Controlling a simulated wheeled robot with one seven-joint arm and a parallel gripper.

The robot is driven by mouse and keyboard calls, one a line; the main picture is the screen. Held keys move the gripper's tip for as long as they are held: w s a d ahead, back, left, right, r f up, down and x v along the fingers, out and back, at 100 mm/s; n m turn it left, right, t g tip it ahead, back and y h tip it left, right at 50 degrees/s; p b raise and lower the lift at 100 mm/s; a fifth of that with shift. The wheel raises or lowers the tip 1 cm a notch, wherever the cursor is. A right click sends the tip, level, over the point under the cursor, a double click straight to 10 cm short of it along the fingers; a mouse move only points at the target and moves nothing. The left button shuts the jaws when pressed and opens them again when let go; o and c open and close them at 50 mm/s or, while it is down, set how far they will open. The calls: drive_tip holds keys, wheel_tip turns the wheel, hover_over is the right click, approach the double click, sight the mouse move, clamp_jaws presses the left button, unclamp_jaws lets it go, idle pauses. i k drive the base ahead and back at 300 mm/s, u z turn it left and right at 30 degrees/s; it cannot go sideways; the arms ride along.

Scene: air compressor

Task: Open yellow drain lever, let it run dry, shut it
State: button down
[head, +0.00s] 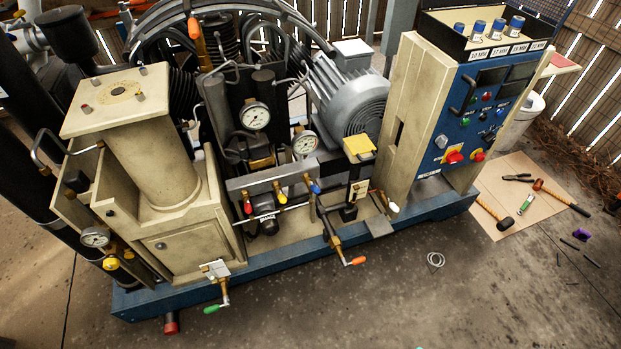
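A yellow lever (281,193) sits on the grey manifold plate (255,182) at the middle of the compressor, between a red lever (248,207) and a blue lever (315,187). It points downward. A yellow knob (110,263) sits below a gauge at the lower left; I cannot tell which yellow part is the drain, as no label is readable here. No running liquid is visible. My gripper is not in view.
A green-handled valve (212,308) and an orange-handled valve (356,261) stick out past the blue base frame (265,265). Gauges stand above the manifold. The blue control panel (480,115) is at right. Tools lie on cardboard (545,205). The concrete floor in front is mostly clear.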

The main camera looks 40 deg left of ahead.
sight(281, 197)
drive_tip(key=u, duration=0.05)
drive_tip(key=i, duration=1.4)
drive_tip(key=z, duration=1.4)
drive_tip(key=i, duration=0.55)
drive_tip(key=u, duration=4.15)
